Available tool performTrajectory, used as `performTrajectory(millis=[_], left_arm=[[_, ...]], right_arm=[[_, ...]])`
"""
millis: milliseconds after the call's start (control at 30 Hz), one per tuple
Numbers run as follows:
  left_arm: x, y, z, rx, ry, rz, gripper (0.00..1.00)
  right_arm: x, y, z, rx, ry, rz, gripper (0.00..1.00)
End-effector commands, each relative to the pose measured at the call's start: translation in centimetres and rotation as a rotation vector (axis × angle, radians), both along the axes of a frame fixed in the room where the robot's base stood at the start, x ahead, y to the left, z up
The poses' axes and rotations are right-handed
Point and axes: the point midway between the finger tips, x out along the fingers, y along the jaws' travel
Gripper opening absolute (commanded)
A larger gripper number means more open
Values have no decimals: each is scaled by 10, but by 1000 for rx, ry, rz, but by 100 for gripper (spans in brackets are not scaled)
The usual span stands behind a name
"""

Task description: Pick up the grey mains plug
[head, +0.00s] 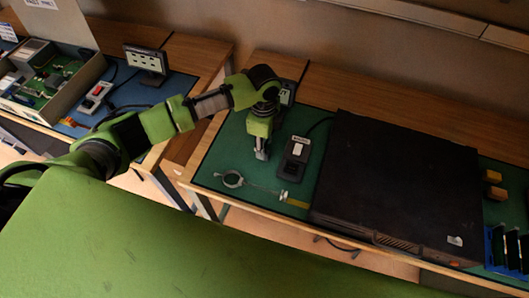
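My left gripper (262,152) points down over the green mat (215,165) on the right-hand bench, just left of a black switch box (297,152) with a pale rocker. Its fingertips are small and dark in the head view, so I cannot tell whether they are open or shut. I cannot make out a grey mains plug for certain. Something greyish shows at the fingertips, but I cannot separate it from the fingers. My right gripper is not in view.
A large black computer case (395,185) fills the bench right of the switch box. A magnifier-like ring (233,179) lies at the front left of the mat. A blue rack (503,250) stands far right. Another bench at left holds an open case (50,85).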

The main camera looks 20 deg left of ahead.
Motion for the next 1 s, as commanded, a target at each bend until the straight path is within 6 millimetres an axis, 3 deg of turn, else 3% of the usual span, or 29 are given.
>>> performTrajectory(millis=[100, 233, 533, 667, 1000], left_arm=[[-4, -3, -16, 2, 4, 0, 35], [-3, -3, -34, 2, 2, 2, 35], [-3, -3, -40, 1, 0, 0, 35], [-3, -3, -39, 1, 0, 0, 2], [-2, -3, -39, 1, -1, 0, 3]], right_arm=[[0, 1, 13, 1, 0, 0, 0], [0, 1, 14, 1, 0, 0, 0], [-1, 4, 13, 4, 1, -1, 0], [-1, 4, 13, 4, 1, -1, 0], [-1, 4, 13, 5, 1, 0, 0]])
